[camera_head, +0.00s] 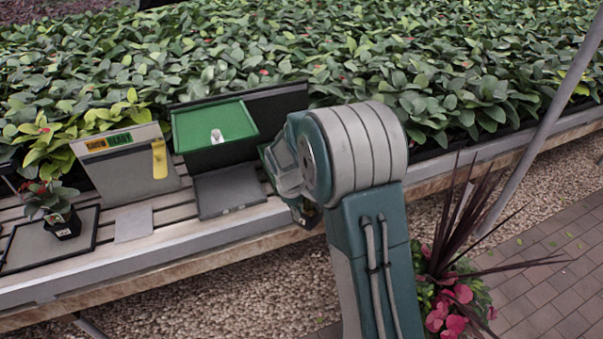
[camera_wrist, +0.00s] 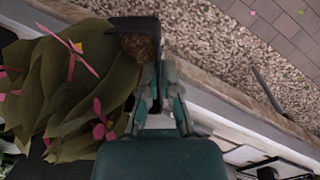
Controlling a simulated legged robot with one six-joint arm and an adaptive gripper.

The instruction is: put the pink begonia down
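The pink begonia (camera_wrist: 75,85) fills the left of the wrist view, with broad green leaves and pink flowers. Its dark pot (camera_wrist: 133,24) with brown soil shows at the top. My gripper (camera_wrist: 160,66) has its fingertips at the pot's edge and appears shut on it; the exact contact is partly hidden. The plant lies sideways in the wrist picture. In the head view, my arm hides the begonia and most of my gripper, over the right part of the slatted bench (camera_head: 165,222).
A grey plate (camera_head: 228,190) lies before the box. A small red-flowered pot plant (camera_head: 62,215) is on a black tray (camera_head: 25,248) at left. Dense foliage lies behind.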

